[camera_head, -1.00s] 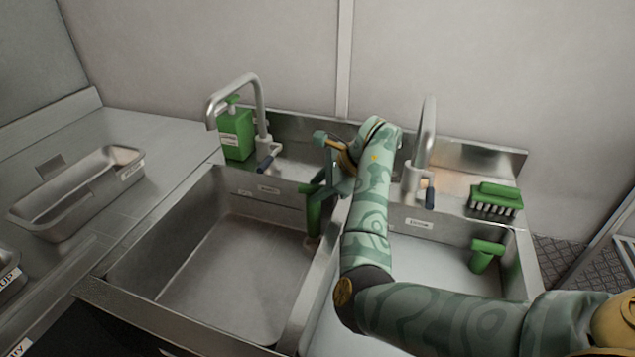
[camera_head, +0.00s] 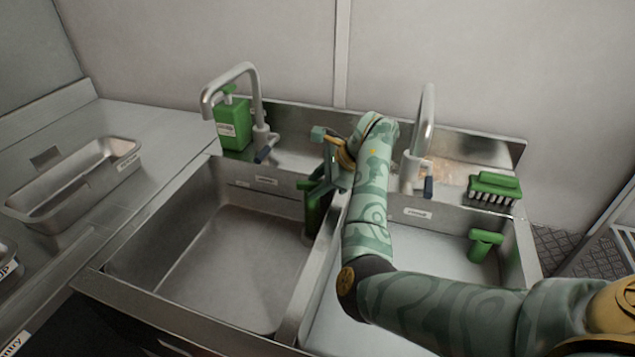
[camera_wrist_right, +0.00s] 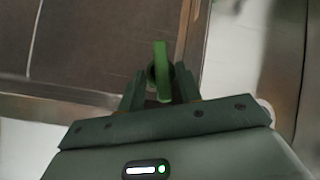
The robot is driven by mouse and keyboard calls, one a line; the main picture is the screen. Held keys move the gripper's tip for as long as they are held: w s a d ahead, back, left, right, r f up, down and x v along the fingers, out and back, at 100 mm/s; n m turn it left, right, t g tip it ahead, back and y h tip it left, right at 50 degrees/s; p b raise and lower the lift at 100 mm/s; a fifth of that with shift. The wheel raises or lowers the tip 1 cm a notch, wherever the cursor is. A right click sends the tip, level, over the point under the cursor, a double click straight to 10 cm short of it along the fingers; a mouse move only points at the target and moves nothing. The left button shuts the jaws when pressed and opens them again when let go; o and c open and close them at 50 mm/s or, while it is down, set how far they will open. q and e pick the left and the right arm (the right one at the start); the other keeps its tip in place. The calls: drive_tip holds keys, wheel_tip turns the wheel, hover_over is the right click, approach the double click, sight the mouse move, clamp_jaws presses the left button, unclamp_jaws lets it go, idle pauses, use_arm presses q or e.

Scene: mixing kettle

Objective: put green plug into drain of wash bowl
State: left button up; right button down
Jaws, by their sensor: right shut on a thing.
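The green plug (camera_head: 312,212) stands in the back right corner of the left basin (camera_head: 215,275), its T-shaped top upward. My right gripper (camera_head: 323,190) reaches down over the divider and is shut on the plug's upper part. In the right wrist view the green plug (camera_wrist_right: 161,62) sits between the two fingers of the right gripper (camera_wrist_right: 160,88). The plug's lower end is in shadow, so I cannot tell whether it is in the drain. A second green plug (camera_head: 484,243) stands in the back right corner of the right basin (camera_head: 425,260). My left gripper is out of view.
Taps rise behind the left basin (camera_head: 257,100) and right basin (camera_head: 425,125). A green soap bottle (camera_head: 234,125) and a green brush (camera_head: 494,187) stand on the back ledge. A metal tray (camera_head: 75,190) sits on the left counter. The left basin's middle is clear.

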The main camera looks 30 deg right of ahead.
drive_tip(key=shift+f, duration=0.1)
drive_tip(key=shift+f+b, duration=0.85)
drive_tip(key=shift+f, duration=0.85)
drive_tip(key=c, duration=0.9)
unclamp_jaws()
drive_tip(key=o, duration=0.4)
drive_tip(key=shift+f, duration=0.1)
drive_tip(key=shift+o, duration=0.3)
drive_tip(key=shift+f, duration=0.1)
drive_tip(key=shift+c, duration=0.2)
drive_tip(key=shift+s, duration=0.1)
